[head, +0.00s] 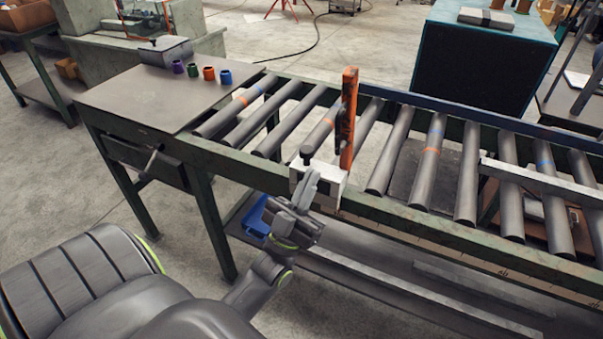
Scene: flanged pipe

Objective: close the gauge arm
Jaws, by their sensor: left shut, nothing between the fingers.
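The gauge arm (348,118) is an orange upright bar with dark markings. It stands nearly vertical above the roller conveyor, at a light metal block (328,186) on the conveyor's near rail. A dark round knob (307,152) sits at the left of the block. My left gripper (308,180) is shut and empty, pointing up in front of the block, just below the knob. I cannot tell whether its fingertips touch the knob or block. My right gripper is not in view.
The roller conveyor (435,150) runs to the right, with a metal bar (540,182) across its rollers. A blue bin (257,216) is on the lower shelf.

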